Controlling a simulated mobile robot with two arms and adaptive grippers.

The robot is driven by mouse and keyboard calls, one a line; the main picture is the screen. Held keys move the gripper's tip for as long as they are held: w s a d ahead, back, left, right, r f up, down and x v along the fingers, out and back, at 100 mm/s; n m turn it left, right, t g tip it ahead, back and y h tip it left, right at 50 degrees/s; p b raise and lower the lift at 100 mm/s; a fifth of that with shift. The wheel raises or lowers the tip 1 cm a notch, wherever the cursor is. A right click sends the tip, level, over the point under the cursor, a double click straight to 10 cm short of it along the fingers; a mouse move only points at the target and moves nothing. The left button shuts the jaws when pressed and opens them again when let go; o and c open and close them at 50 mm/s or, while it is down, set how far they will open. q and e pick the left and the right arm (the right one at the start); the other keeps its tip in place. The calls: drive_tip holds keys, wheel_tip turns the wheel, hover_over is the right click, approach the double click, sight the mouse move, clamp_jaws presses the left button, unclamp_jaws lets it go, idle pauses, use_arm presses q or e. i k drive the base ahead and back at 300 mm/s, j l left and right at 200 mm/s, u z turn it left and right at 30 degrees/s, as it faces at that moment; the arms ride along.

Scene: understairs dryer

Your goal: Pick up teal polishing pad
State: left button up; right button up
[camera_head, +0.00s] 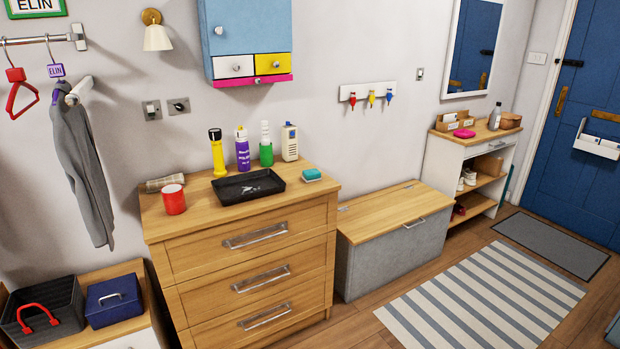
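A small teal polishing pad (312,174) lies on the wooden top of the chest of drawers (243,250), near its right front corner. It sits just right of a black tray (249,187), apart from it. The pad has a teal upper face and a paler lower edge. Neither of my grippers shows in the head view.
A red mug (174,199) stands left. A storage bench (391,234) adjoins at right. The floor by the striped rug (484,299) is clear.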

sight(312, 176)
drive_tip(key=u, duration=0.35)
drive_tip(key=i+l+u, duration=0.2)
drive_tip(key=u, duration=0.15)
drive_tip(key=i+l+u, duration=0.15)
drive_tip(key=l+u, duration=0.2)
drive_tip(key=i+l+u, duration=0.1)
drive_tip(key=l+u, duration=0.65)
drive_tip(key=i+l, duration=0.05)
